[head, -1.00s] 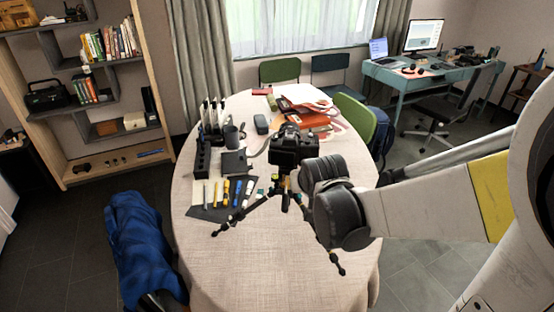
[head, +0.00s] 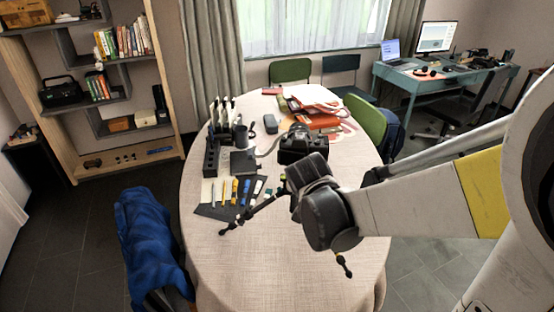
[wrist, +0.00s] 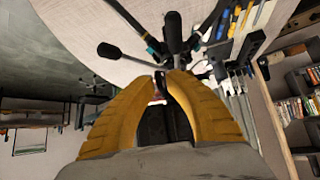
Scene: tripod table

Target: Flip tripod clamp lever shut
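My gripper and wrist hide most of the tripod's middle in the head view. In the wrist view the tripod's dark legs (wrist: 128,57) spread out just beyond my fingertips. My gripper (wrist: 170,78) has two yellow fingers whose tips come close together, with a dark sliver between them. I cannot tell whether that sliver is part of the tripod or of my gripper. The clamp lever cannot be made out clearly.
The oval table (head: 235,265) has a dark mat (head: 212,212) with pens and tools left of the tripod. A black organiser (head: 212,157) stands behind the mat, and orange-red folders (head: 322,122) lie at the back. The table's front is clear.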

